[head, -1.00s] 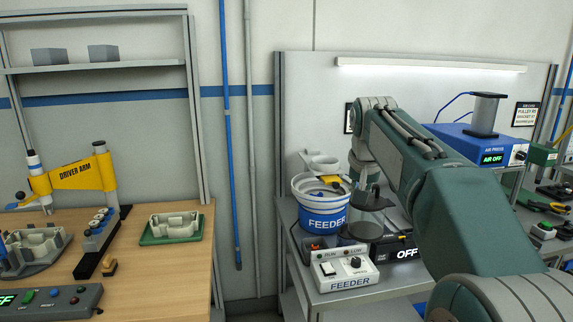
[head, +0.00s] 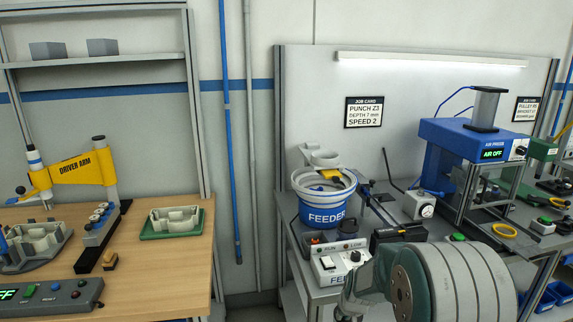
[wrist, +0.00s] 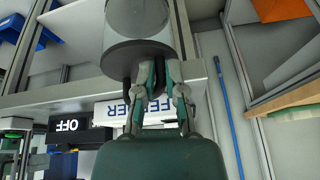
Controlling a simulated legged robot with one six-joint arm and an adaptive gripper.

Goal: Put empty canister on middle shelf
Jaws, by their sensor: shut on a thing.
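The canister (wrist: 138,22) is a clear grey cylinder with a dark band at its near end. In the wrist view it fills the top middle, and nothing shows inside it. My gripper (wrist: 159,76) is shut on it at the dark end. A pale shelf panel (wrist: 85,28) shows beside the canister in the wrist view, beyond the bench's front edge. I cannot tell whether it is the middle shelf.
The feeder bowl (head: 323,205) and its control box (head: 340,268) stand on the bench, with the blue air press (head: 480,140) to the right. Blue bins (head: 560,292) sit under the bench at right. A wooden table (head: 160,265) stands left, past a gap.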

